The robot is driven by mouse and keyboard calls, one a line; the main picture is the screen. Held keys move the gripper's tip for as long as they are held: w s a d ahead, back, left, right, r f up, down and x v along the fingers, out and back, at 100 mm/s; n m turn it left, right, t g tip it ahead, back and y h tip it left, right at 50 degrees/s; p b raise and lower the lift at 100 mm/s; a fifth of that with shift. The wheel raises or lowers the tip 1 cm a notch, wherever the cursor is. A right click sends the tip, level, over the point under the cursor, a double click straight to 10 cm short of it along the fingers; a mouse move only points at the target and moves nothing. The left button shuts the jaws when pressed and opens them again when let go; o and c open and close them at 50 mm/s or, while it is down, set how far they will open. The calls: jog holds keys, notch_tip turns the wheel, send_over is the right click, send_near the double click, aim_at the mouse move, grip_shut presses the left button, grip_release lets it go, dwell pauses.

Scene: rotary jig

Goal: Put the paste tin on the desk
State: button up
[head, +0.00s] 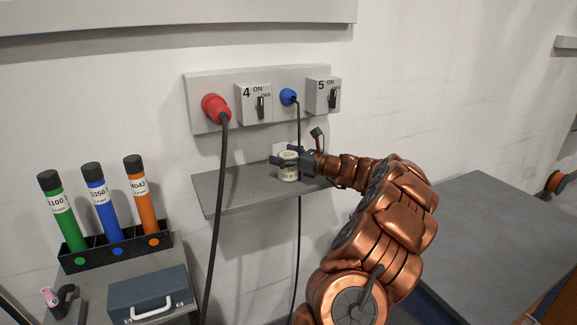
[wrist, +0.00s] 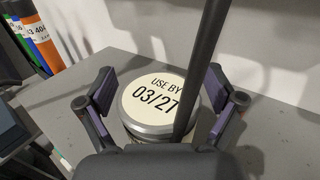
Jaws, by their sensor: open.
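The paste tin (head: 288,167) is a small pale round tin standing on a grey wall shelf (head: 240,191) below the sockets. In the wrist view the tin (wrist: 153,98) shows its cream lid printed "USE BY 03/27". My gripper (head: 289,159) is at the tin, and in the wrist view its open fingers (wrist: 162,97) stand on either side of it, with visible gaps. A black cable (wrist: 205,65) crosses in front of the lid's right part. The grey desk (head: 490,235) is at the right, partly hidden by my arm.
A black cable (head: 222,190) from the red plug (head: 215,107) hangs across the shelf's left part. Another hangs from the blue plug (head: 288,96) close to my gripper. A rack of coloured tubes (head: 118,250) and a blue-grey case (head: 150,292) stand at lower left. The desk's visible top is clear.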

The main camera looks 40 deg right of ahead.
jog(key=c, duration=1.5)
